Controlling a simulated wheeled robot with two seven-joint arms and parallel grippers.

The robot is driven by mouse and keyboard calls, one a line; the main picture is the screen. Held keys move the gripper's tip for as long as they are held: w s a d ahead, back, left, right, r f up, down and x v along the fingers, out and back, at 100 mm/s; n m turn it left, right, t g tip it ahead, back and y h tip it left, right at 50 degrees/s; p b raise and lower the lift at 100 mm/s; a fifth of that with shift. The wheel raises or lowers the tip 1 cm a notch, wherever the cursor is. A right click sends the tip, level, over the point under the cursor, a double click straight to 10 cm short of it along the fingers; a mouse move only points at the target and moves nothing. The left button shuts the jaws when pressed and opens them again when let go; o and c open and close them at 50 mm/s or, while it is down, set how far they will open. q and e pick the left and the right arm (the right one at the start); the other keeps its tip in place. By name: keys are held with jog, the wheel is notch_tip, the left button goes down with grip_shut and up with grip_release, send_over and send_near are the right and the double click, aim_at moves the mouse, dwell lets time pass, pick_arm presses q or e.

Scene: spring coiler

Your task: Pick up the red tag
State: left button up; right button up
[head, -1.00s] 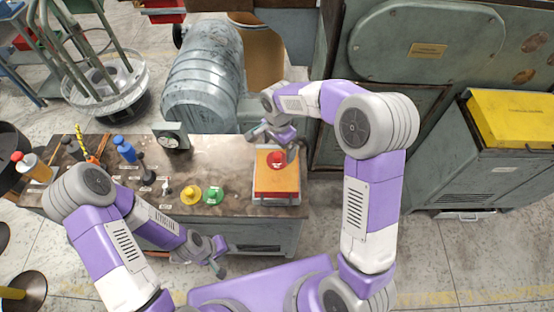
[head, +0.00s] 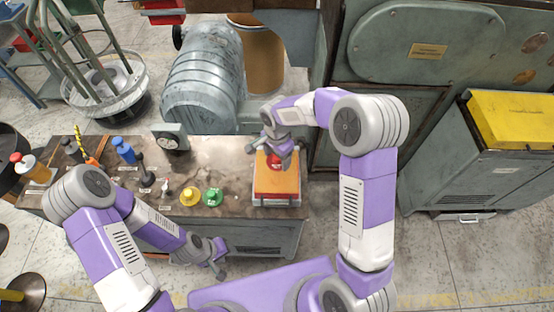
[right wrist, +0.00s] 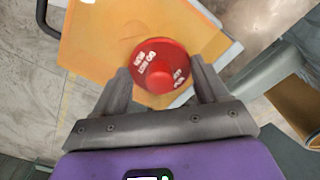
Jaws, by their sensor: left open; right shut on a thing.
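The red tag (head: 273,161) is a round red piece with white lettering and a raised middle knob. It is on the orange top of a stack (head: 276,185) at the right end of the bench. In the right wrist view the red tag (right wrist: 160,65) lies between the fingertips of my right gripper (right wrist: 160,82), which is shut on it. In the head view my right gripper (head: 273,150) partly covers the tag. My left gripper (head: 219,262) is open and empty, low in front of the bench.
A yellow tag (head: 189,196) and a green tag (head: 213,197) stand left of the stack on the bench (head: 235,160). A dial gauge (head: 169,137), a blue bottle (head: 123,150) and other small tools are further left. A large grey machine (head: 203,80) stands behind.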

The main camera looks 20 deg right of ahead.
notch_tip(320, 180, up, 10)
jog(key=shift+r+p, duration=0.1)
jog(key=shift+p, duration=0.5)
dwell(0.7)
